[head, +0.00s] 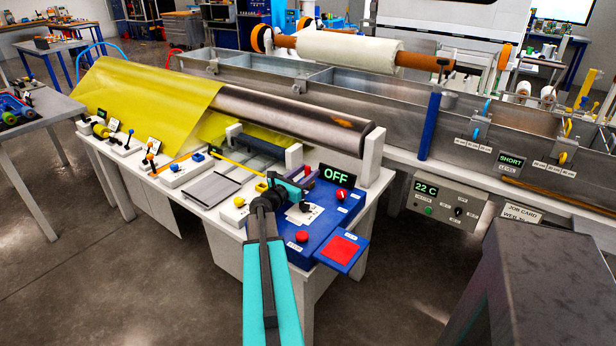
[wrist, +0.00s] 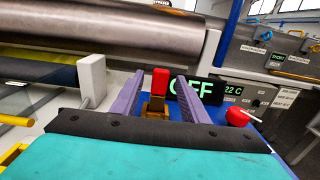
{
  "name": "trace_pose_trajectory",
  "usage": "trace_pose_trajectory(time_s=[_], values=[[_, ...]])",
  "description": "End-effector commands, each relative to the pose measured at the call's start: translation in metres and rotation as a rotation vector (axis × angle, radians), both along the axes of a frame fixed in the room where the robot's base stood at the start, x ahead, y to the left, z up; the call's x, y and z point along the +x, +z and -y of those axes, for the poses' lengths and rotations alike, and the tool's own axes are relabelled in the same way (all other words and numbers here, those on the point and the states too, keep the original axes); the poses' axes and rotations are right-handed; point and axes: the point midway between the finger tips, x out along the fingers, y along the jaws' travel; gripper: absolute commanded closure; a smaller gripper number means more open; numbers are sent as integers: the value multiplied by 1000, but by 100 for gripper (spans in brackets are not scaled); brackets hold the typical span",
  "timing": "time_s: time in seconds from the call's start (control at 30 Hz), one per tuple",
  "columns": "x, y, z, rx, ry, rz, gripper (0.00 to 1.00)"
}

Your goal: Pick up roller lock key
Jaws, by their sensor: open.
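The roller lock key appears to be the red-handled piece (wrist: 160,79) with a brass-coloured lower part, standing upright in the wrist view. My gripper (head: 303,179) is open over the front right of the bench. In the wrist view its two purple fingers (wrist: 160,92) lie on either side of the key, with visible gaps. Whether the fingertips reach past the key is hard to tell. The dark and teal wrist body hides what lies below the key.
The blue control box (head: 318,222) carries an OFF display (head: 336,176), a red knob (head: 341,195) and a red button (head: 302,236). A white post (wrist: 92,80) stands left of my fingers. A large metal roller (head: 295,120) with yellow film lies behind.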

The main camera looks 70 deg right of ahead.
Motion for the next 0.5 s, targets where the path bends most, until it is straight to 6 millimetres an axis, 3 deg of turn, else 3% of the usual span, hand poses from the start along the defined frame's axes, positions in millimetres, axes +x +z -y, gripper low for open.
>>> trace_pose_trajectory(time_s=[0.5], values=[[-11,1,44,0,0,-1,59]])
